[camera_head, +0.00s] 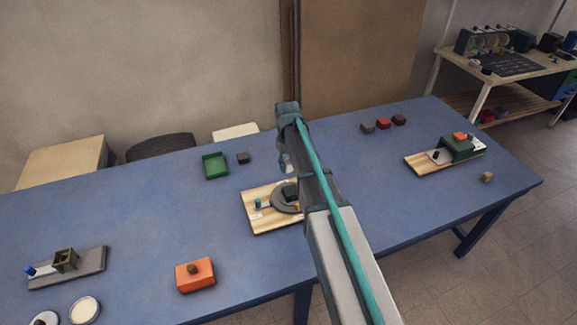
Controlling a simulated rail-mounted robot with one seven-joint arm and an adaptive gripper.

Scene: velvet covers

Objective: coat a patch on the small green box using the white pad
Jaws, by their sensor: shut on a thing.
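My gripper (287,168) hangs from the end of my arm near the middle of the table. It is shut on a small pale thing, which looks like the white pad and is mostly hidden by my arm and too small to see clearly. Just below it a small dark green box (290,190) sits on a round grey disc (279,203) on a wooden board (262,224). My arm covers the right side of the disc and board. I cannot tell whether the pad touches the box.
A green tray (215,177) and a dark block (243,158) lie behind left. An orange block (196,275) and a round pale dish (84,311) are in front left. A grey board (85,269) is far left. Another board (428,170) with a green block (457,149) is right.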

